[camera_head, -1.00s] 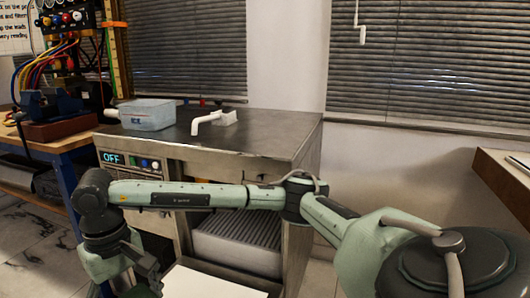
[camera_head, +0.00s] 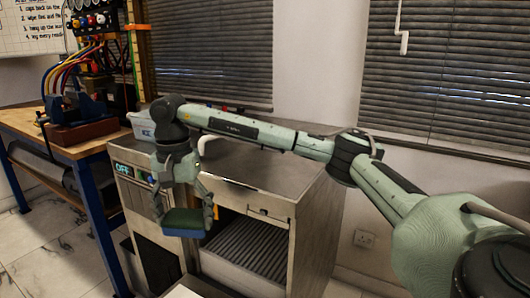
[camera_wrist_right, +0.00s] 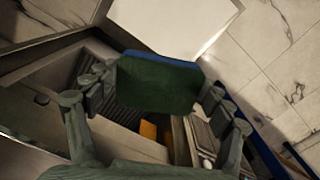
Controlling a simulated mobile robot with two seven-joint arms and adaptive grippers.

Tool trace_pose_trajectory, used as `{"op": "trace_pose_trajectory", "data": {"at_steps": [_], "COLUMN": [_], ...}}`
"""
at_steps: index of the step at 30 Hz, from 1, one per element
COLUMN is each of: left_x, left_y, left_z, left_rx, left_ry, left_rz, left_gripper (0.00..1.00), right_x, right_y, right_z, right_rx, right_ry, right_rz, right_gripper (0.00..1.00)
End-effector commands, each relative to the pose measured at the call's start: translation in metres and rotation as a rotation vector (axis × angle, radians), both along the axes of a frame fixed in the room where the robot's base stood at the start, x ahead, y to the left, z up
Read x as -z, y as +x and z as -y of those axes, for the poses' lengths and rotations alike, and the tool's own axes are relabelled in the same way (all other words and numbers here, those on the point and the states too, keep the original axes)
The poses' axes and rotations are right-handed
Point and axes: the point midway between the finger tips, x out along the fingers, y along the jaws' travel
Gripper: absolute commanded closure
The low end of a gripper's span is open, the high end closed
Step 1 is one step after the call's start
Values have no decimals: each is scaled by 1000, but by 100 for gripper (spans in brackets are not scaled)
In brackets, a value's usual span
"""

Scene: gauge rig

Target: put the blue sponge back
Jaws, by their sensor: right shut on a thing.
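The blue sponge (camera_head: 184,222) has a dark green face and a blue edge. My right gripper (camera_head: 183,212) is shut on it, with one finger at each end. It hangs in the air in front of the metal cabinet (camera_head: 270,185). In the right wrist view the sponge (camera_wrist_right: 158,85) sits between the fingers of my right gripper (camera_wrist_right: 153,88), green face towards the camera. My left gripper is not in view.
A pale blue plastic bin (camera_head: 143,123) on the cabinet is partly hidden by my arm. A blue-legged wooden bench (camera_head: 75,148) with a cable rig stands at left. The cabinet front has an open bay with a ribbed grey insert (camera_head: 248,250). A white surface (camera_wrist_right: 175,25) lies below.

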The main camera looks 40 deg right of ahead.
Motion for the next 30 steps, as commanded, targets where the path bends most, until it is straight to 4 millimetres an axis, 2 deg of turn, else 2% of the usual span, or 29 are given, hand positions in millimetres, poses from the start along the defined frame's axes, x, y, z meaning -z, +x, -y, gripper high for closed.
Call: {"op": "trace_pose_trajectory", "data": {"at_steps": [1, 6, 9, 12, 15, 18, 20, 23, 30], "left_x": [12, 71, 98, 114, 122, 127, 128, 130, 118], "left_y": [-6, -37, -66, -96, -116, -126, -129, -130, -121], "left_z": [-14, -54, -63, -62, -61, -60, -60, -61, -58], "left_rx": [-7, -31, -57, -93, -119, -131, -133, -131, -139], "left_ry": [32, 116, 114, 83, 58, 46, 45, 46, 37], "left_rz": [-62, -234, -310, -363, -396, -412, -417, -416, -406], "left_gripper": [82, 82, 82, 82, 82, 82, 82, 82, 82], "right_x": [-43, -124, -152, -174, -189, -194, -190, -178, -146], "right_y": [13, 39, 46, 49, 49, 47, 43, 33, 5], "right_z": [15, 56, 76, 92, 102, 111, 118, 135, 183], "right_rx": [154, 619, 758, 799, 815, 824, 825, 827, 827], "right_ry": [0, -2, -2, -3, -6, -6, -8, -10, -10], "right_rz": [8, 7, 4, 3, 3, 1, -1, -2, 0], "right_gripper": [47, 47, 47, 47, 47, 47, 47, 47, 47]}}
